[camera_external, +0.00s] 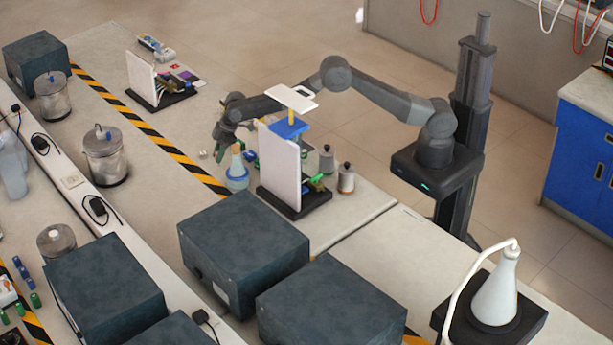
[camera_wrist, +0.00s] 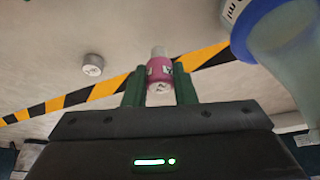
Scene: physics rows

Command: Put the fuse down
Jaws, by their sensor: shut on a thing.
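The fuse (camera_wrist: 159,71), a small pink cylinder with metallic end caps, sits between the two green fingers of my gripper (camera_wrist: 159,88) in the wrist view. The fingers are shut on it from both sides. In the external view my gripper (camera_external: 220,135) is at the far side of the table, left of the white upright panel and just beyond the blue-collared flask. The fuse cannot be made out there. In the wrist view the table top (camera_wrist: 50,60) lies behind the fuse; I cannot tell the gap between them.
A flask with a blue collar (camera_external: 236,176) stands close to my gripper; it also fills the upper right of the wrist view (camera_wrist: 285,40). A small grey cylinder (camera_wrist: 92,65) lies left of the fuse. A white panel (camera_external: 280,167) stands right. Yellow-black tape (camera_external: 180,155) crosses the table.

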